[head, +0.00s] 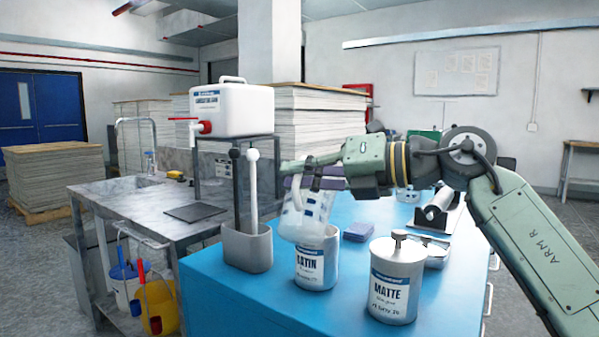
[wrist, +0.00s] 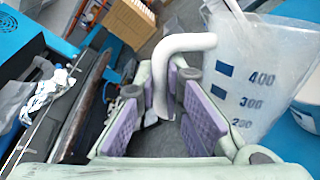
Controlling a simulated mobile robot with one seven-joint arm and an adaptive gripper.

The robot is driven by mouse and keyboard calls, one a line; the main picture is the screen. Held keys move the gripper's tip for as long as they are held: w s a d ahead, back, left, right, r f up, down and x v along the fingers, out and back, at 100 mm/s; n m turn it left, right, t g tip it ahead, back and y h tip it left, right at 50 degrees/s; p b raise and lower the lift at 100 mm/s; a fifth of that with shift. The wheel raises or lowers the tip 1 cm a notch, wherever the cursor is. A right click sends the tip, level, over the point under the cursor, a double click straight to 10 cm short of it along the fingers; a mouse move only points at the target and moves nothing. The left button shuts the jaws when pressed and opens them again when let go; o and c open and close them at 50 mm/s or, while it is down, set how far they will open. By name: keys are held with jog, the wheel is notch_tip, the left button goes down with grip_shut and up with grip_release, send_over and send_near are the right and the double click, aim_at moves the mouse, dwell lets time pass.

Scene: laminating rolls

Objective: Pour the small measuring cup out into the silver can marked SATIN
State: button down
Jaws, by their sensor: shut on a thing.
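My gripper (head: 305,178) is shut on the handle of a translucent measuring cup (head: 304,216) with blue marks. The cup hangs tilted over the silver can marked SATIN (head: 316,265) and hides part of its mouth. Whether they touch, and whether anything flows, I cannot tell. In the wrist view the white handle lies between the purple pads of my gripper (wrist: 158,88). The cup's wall (wrist: 262,75) there shows the marks 400, 300 and 200. The cup's contents cannot be made out.
A lidded can marked MATTE (head: 393,290) stands right of SATIN on the blue table (head: 245,300). A grey holder (head: 247,248) with two upright long-handled tools stands to the left.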

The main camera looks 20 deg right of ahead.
dwell(0.3)
jog(key=shift+s+a+n+b, duration=0.2)
jog(key=shift+n+b, duration=0.2)
jog(key=shift+b, duration=0.15)
jog(key=shift+s+a+r+n+t+b, duration=0.15)
jog(key=shift+s+n+t+b, duration=0.2)
jog(key=shift+n+b, duration=0.4)
jog(key=shift+n, duration=0.35)
jog(key=shift+f+n+b, duration=0.25)
jog(key=shift+n+b, duration=0.1)
jog(key=shift+n, duration=0.05)
jog(key=shift+s+n+t+b, duration=0.15)
jog(key=shift+n+t+b, duration=0.1)
jog(key=shift+n+b, duration=0.45)
